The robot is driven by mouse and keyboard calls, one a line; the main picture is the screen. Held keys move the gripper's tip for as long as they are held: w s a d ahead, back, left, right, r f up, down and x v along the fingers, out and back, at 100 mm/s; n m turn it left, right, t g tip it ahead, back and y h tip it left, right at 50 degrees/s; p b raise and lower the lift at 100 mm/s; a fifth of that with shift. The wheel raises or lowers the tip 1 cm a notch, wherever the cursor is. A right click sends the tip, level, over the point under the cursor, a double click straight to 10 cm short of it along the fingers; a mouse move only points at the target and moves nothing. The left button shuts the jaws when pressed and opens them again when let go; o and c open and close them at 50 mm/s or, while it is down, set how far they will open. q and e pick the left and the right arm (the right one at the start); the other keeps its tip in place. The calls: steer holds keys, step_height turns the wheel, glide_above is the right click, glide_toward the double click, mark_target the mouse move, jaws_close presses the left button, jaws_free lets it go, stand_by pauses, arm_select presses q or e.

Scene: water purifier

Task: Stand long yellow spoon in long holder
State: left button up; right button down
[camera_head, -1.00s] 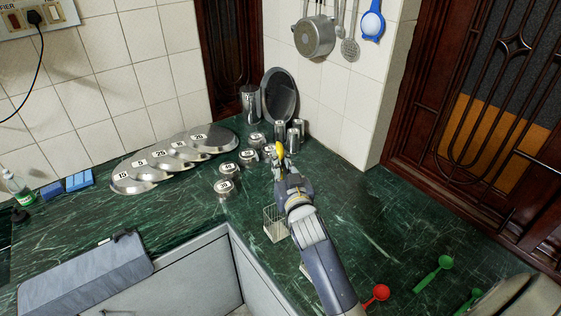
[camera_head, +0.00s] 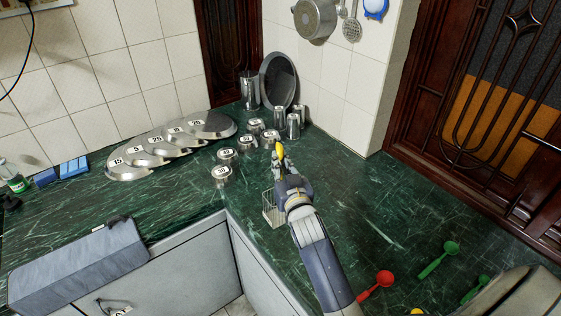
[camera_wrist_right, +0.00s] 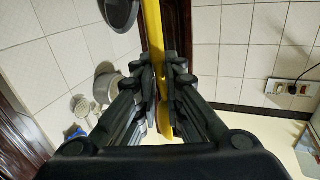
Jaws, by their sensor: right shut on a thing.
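My right gripper (camera_head: 279,158) is over the green counter, shut on a yellow spoon (camera_head: 279,148). In the right wrist view the yellow spoon (camera_wrist_right: 153,35) runs up out of the top of the picture from between the fingers (camera_wrist_right: 164,85). A wider yellow part shows below the fingers. A wire holder (camera_head: 271,212) stands on the counter just left of my right forearm, below the gripper in the picture. The arm covers part of its right side. The spoon is apart from this holder. My left gripper is not in view.
A red spoon (camera_head: 378,284) and green spoons (camera_head: 438,262) lie on the counter at the right. Numbered steel lids (camera_head: 150,152) and small steel pots (camera_head: 221,176) stand at the back left. A grey-blue case (camera_head: 78,268) lies at the front left.

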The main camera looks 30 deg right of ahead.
steer(key=shift+f+b, duration=2.8)
steer(key=shift+f, duration=1.25)
steer(key=c, duration=1.6)
jaws_free()
steer(key=p+v, duration=0.3)
steer(key=v, duration=0.6)
steer(key=shift+a, duration=0.15)
